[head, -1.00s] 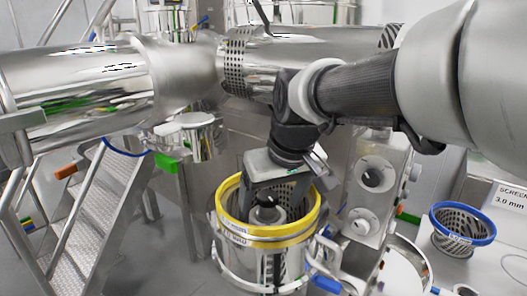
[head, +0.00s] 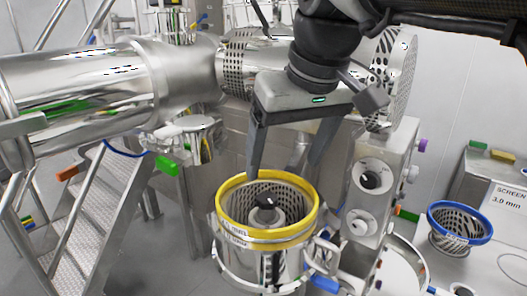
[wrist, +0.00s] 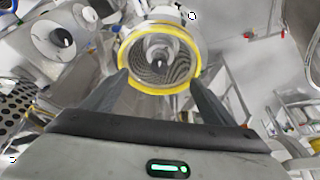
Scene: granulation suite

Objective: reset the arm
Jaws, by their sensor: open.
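My gripper (head: 285,170) is open and empty. It hangs above the steel mill housing (head: 262,268), in which a screen with a yellow rim (head: 235,190) sits. A dark knob (head: 266,201) shows in the middle of the screen. In the wrist view the fingers of my gripper (wrist: 160,84) spread to either side of the yellow rim (wrist: 160,91), apart from each other. In the head view the fingertips are close to the rim's back edge; I cannot tell the exact gap.
A blue-rimmed screen (head: 462,222) stands at the right by a sign (head: 507,197) reading 3.0 mm. A control box with knobs (head: 372,195) stands right of the mill. A large steel pipe (head: 80,85) spans the back left, above metal steps (head: 100,205).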

